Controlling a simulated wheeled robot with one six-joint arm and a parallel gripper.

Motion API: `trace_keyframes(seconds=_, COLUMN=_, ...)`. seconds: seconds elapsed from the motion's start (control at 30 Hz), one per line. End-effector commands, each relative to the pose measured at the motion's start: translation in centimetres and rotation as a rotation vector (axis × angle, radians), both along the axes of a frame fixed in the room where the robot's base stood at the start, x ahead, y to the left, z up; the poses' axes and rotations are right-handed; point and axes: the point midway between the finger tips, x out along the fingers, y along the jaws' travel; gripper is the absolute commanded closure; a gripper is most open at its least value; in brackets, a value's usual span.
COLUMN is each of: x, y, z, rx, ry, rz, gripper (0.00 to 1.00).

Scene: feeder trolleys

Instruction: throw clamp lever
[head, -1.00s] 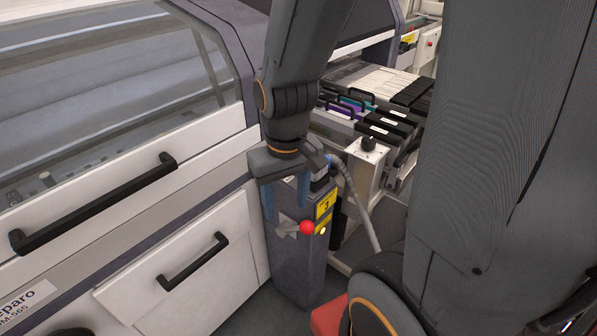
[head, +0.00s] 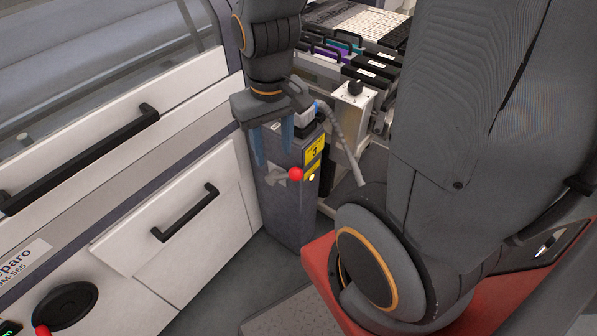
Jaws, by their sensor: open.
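The clamp lever is a short metal arm with a red ball knob (head: 296,174). It sits on the front of a dark grey post (head: 287,215) with a yellow label marked 3 (head: 314,151). The lever points to the right. My gripper (head: 272,150) hangs downward just above and in front of the lever, with its two blue fingers apart and nothing between them. The left finger tip is near the lever's pivot end; I cannot tell whether it touches. The knob lies below the right finger and is in plain view.
A white machine with a black-handled drawer (head: 185,213) stands close on the left. Behind the post is a trolley with feeders (head: 375,70) and a white bracket with a black knob (head: 352,100). A grey cable (head: 345,145) hangs right of the post. Floor shows in front.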

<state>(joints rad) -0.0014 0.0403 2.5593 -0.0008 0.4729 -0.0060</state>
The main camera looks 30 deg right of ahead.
Motion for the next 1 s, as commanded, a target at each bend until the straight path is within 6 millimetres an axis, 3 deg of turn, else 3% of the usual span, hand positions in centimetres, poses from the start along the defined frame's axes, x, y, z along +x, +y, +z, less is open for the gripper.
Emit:
trace_keyframes(seconds=0.03, x=0.2, y=0.0, z=-0.2, rx=-0.003, ry=0.005, rz=0.011, gripper=0.69)
trace_keyframes(seconds=0.2, x=1.9, y=0.1, z=-2.0, rx=-0.038, ry=0.072, rz=0.152, gripper=0.98)
trace_keyframes(seconds=0.23, x=2.5, y=0.1, z=-2.5, rx=-0.05, ry=0.091, rz=0.195, gripper=1.0)
trace_keyframes(seconds=0.5, x=8.3, y=-0.9, z=-7.2, rx=-0.181, ry=0.328, rz=0.646, gripper=1.0)
trace_keyframes(seconds=0.7, x=11.6, y=-1.8, z=-9.1, rx=-0.256, ry=0.469, rz=0.868, gripper=1.0)
trace_keyframes(seconds=1.0, x=12.9, y=-2.3, z=-9.4, rx=-0.288, ry=0.53, rz=0.954, gripper=1.0)
